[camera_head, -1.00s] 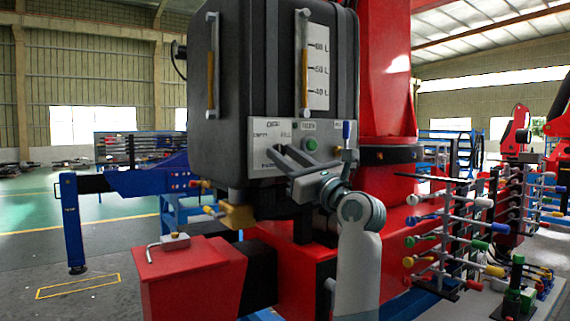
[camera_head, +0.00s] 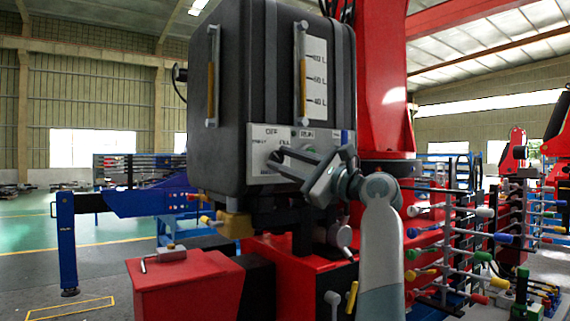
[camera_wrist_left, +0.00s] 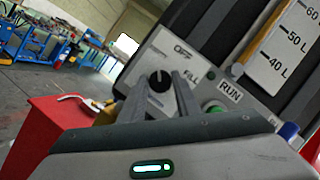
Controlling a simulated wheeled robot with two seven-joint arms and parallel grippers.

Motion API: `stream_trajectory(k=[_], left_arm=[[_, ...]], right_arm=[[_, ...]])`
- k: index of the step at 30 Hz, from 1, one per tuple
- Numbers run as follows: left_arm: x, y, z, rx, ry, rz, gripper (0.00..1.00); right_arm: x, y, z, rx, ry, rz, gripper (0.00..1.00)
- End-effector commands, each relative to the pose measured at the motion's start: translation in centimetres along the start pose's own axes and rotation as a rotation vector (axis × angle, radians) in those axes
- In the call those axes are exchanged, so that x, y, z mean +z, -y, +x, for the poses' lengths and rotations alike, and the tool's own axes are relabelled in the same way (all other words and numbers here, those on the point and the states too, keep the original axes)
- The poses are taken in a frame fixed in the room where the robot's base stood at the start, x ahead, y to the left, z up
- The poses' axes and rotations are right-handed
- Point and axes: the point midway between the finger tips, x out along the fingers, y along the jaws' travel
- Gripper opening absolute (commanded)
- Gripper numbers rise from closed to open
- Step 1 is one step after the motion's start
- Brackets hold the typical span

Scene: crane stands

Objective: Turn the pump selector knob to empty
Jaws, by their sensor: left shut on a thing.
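The pump selector knob (camera_wrist_left: 160,80) is black and round on a light control panel (camera_wrist_left: 150,58) with the words OFF and FILL beside it. A pale mark on the knob points roughly upward in the wrist view, a little left of OFF. The EMPTY label cannot be read clearly. My left gripper (camera_head: 276,160) reaches the panel (camera_head: 257,136) on the front of the black tank. Its two fingers (camera_wrist_left: 160,95) stand on either side of the knob, shut on it. In the head view the fingers largely hide the knob. My right gripper is not in view.
A green button (camera_wrist_left: 217,108) marked RUN sits right of the knob, with a blue-tipped part (camera_wrist_left: 288,131) farther right. The black tank (camera_head: 232,75) has level marks. A red box (camera_head: 185,285) stands below left. Racks of coloured levers (camera_head: 450,245) stand at right.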

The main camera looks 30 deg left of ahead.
Motion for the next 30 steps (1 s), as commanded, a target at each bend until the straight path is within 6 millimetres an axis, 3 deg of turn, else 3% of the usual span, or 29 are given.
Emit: stream_trajectory(k=[14,15,16,30], left_arm=[[-0.08,-0.02,-0.01,0.007,-0.002,-0.016,0.07],[-0.08,-0.02,-0.01,0.007,-0.001,-0.016,0.39],[-0.08,-0.02,-0.01,0.007,-0.001,-0.016,0.46],[-0.11,-0.02,-0.56,0.006,-0.002,-0.015,0.47]], right_arm=[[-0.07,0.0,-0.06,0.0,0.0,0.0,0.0],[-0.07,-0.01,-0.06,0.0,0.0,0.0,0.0],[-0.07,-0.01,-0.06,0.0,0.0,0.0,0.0],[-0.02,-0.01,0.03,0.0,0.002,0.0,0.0]])
